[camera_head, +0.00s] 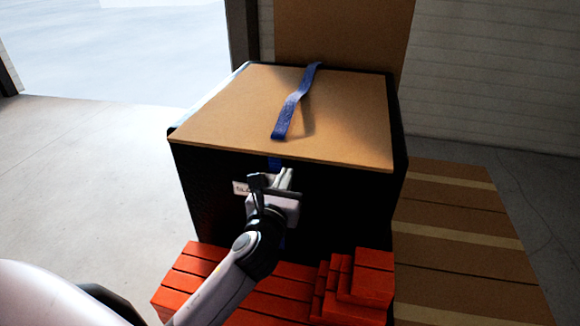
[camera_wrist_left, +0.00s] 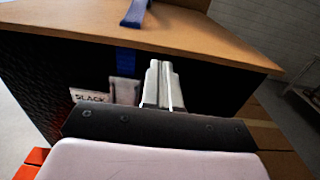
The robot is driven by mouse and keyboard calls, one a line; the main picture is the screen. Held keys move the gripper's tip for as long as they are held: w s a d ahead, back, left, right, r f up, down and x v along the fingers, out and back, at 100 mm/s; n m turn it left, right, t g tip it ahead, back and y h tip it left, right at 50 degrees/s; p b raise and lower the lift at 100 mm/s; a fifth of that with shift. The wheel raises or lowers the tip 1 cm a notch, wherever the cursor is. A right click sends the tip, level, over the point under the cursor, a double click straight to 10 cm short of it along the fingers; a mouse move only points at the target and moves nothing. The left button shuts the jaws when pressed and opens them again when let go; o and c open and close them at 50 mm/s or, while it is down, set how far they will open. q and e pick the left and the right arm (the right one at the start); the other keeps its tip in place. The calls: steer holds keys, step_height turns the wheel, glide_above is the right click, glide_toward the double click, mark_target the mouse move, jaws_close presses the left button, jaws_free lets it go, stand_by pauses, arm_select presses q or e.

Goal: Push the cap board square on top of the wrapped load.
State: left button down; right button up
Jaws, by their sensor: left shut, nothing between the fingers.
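The cap board (camera_head: 235,120) is a flat brown sheet lying on top of the black wrapped load (camera_head: 345,205). Dark strips of the load show beyond its back and right edges, and a pale strip shows along its left edge. In the left wrist view, the board's front edge (camera_wrist_left: 205,52) appears to stick out past the load's front face. My left gripper (camera_head: 284,179) is shut and empty, in front of the load's front face and below the board's front edge. Its fingers also show in the left wrist view (camera_wrist_left: 161,84). My right gripper is out of view.
A blue strap (camera_head: 296,100) lies over the board, and more of it hangs on the front face. A label reading SLACK (camera_wrist_left: 90,96) is beside my gripper. Orange-red slats and blocks (camera_head: 357,278) are below the load. A brown slatted platform (camera_head: 465,240) is at right; the floor at left is clear.

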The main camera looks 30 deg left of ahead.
mark_target(293, 159)
arm_select(q)
steer(key=shift+x, duration=2.1)
steer(key=x, duration=0.3)
steer(key=shift+w, duration=0.25)
steer(key=shift+s, duration=0.1)
